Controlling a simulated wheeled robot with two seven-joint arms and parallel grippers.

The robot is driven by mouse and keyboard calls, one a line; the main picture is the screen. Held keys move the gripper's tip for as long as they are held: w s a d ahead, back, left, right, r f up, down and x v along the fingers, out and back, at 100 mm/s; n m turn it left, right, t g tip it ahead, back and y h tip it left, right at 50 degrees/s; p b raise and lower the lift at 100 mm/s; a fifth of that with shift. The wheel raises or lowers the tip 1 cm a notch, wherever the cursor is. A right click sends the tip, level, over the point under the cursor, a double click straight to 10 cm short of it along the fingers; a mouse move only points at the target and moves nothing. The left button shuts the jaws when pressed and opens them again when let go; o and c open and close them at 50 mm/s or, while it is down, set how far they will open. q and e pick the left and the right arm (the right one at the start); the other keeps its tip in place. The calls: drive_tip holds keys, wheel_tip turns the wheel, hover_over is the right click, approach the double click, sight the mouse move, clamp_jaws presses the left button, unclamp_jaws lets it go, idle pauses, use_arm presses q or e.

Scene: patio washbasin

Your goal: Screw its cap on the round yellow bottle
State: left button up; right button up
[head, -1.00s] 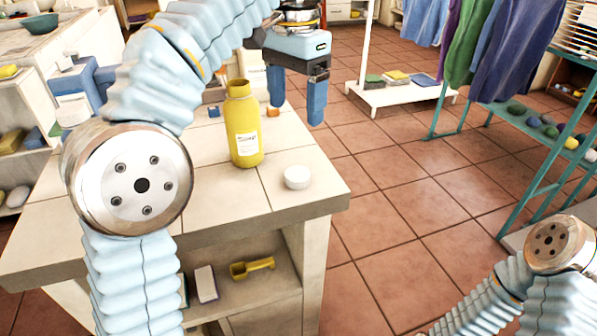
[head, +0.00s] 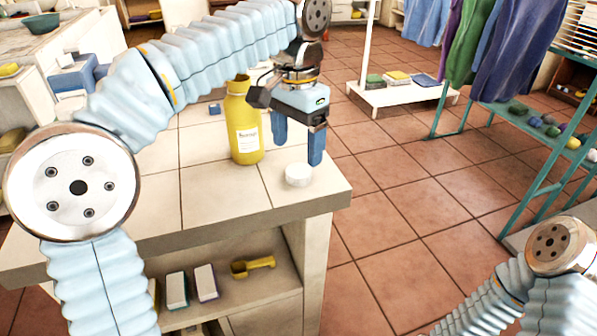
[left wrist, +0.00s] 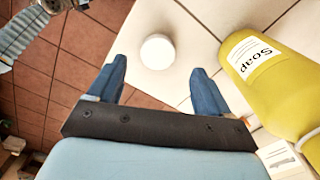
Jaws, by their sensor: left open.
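The round yellow bottle (head: 245,125) stands upright on the tiled counter, with a white label on its front. Its neck shows no cap. It lies large at the right of the left wrist view (left wrist: 285,85), its label reading "Soap". A round white cap (head: 298,175) lies on the counter near its front right corner. The cap also shows in the left wrist view (left wrist: 157,50), ahead of and between my fingertips. My left gripper (head: 298,150) is open and empty, with blue fingers pointing down, above the counter behind the cap and to the right of the bottle. My right gripper is out of view.
The counter (head: 215,205) ends just right of the cap. A small blue block (head: 214,109) lies behind the bottle. A yellow scoop (head: 252,267) lies on the shelf below. A teal rack (head: 540,160) stands at the right, beyond open floor.

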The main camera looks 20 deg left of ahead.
sight(298, 170)
use_arm(q)
wheel_tip(298, 170, down, 5)
drive_tip(key=shift+d+f+b, duration=0.1)
drive_tip(key=shift+b, duration=0.45)
drive_tip(key=c, duration=1.1)
